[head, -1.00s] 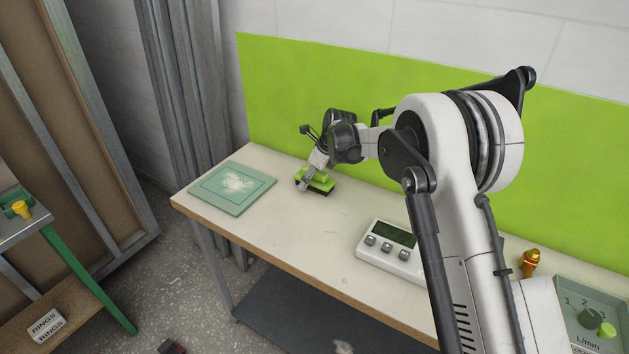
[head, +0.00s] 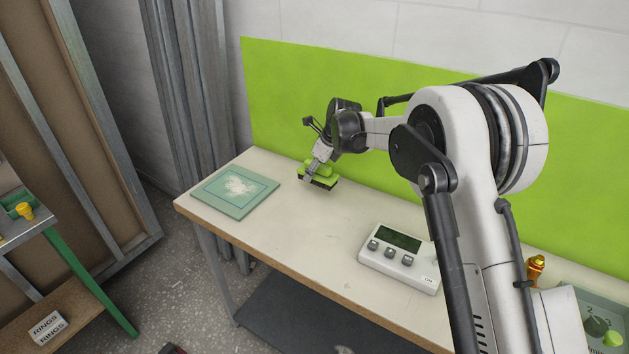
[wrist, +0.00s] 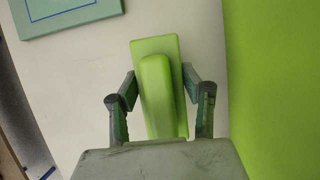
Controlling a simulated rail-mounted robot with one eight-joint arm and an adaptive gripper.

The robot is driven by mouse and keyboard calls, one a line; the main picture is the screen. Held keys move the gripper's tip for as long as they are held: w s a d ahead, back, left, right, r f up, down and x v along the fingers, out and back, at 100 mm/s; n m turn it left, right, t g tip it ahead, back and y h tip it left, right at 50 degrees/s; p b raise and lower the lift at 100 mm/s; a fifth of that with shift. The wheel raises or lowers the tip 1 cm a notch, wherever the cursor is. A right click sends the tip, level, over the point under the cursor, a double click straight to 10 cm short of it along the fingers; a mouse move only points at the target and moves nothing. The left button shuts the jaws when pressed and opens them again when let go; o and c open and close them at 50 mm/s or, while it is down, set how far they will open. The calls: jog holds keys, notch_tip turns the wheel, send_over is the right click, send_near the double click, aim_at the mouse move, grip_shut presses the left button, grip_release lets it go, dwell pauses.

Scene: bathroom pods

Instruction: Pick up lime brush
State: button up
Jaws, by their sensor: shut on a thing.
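The lime brush (head: 320,171) has a bright green body and handle, with a dark underside that shows in the head view. It is near the back left of the table, by the lime panel. My gripper (head: 314,165) is shut on it from above. In the wrist view the brush (wrist: 158,80) stands between the two fingers of my gripper (wrist: 160,90), with one finger on each side of its handle. The brush appears slightly above the table top, though the gap is hard to judge.
A green board with white powder (head: 235,191) lies left of the brush, and also shows in the wrist view (wrist: 70,12). A white box with a dark display (head: 400,257) sits to the right. A lime panel (head: 290,100) backs the table. The table middle (head: 300,225) is clear.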

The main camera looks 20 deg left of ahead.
jog(key=s+a+r, duration=0.3)
jog(key=s+r, duration=0.4)
jog(key=s, duration=0.4)
jog(key=shift+a+b, duration=0.25)
jog(key=shift+b, duration=0.05)
jog(key=o, duration=0.7)
jog(key=c, duration=0.5)
jog(key=shift+o, duration=0.2)
